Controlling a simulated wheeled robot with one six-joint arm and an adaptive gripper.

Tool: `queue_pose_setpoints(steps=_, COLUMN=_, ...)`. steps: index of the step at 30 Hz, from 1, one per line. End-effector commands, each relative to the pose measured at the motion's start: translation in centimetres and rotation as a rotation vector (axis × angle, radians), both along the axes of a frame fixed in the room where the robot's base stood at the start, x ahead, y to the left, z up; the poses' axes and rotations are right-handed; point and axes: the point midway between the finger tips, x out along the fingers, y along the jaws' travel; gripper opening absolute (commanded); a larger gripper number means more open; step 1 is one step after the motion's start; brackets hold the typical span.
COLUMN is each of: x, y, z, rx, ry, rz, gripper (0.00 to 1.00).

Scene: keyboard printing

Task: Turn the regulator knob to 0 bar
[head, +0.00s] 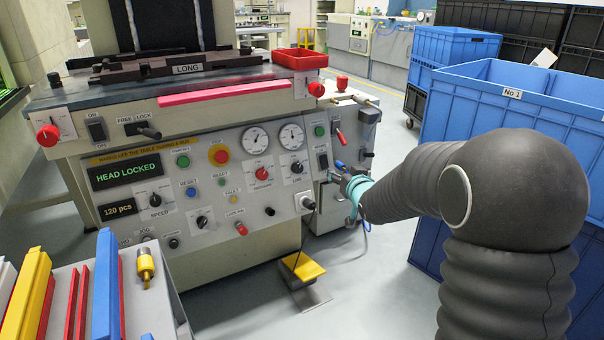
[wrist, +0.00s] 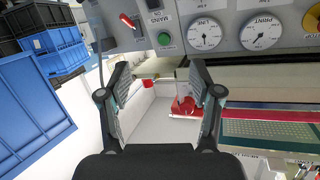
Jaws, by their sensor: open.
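Several red knobs show, and I cannot read which one is the regulator. In the head view, a red knob (head: 262,173) sits below two gauges (head: 255,139) on the machine's front panel, with a label that seems to read PRESSURE. Another red knob (head: 342,83) stands on the right-hand unit. A third (head: 316,88) is by the red tray. My gripper (head: 338,175) is in front of the panel's right end, partly hidden by my arm. In the wrist view, my gripper (wrist: 160,68) is open, with nothing between its fingers. The gauges (wrist: 205,34) appear beyond it, upper right.
Blue crates (head: 510,110) stand at the right behind my arm. A red lever (head: 340,136) and switches are close to my gripper on the right-hand unit. A yellow pedal (head: 302,266) is on the floor. A rack of coloured bars (head: 105,285) is at lower left.

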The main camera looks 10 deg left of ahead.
Motion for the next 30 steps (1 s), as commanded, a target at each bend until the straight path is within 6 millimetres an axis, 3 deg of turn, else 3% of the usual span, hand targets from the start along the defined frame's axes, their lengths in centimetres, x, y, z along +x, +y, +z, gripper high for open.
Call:
queue_pose_setpoints(steps=1, x=1.2, y=1.2, z=-2.1, rx=0.022, ry=-0.020, rz=0.028, gripper=0.64)
queue_pose_setpoints(steps=6, x=3.9, y=4.5, z=-6.0, rx=0.112, ry=-0.107, rz=0.114, gripper=0.64)
queue_pose_setpoints(steps=12, x=5.0, y=6.9, z=-8.7, rx=0.184, ry=-0.167, rz=0.182, gripper=0.64)
queue_pose_setpoints(steps=20, x=6.2, y=8.1, z=-9.2, rx=0.204, ry=-0.183, rz=0.201, gripper=0.64)
queue_pose_setpoints(steps=30, x=11.2, y=10.8, z=-9.3, rx=0.203, ry=-0.182, rz=0.200, gripper=0.64)
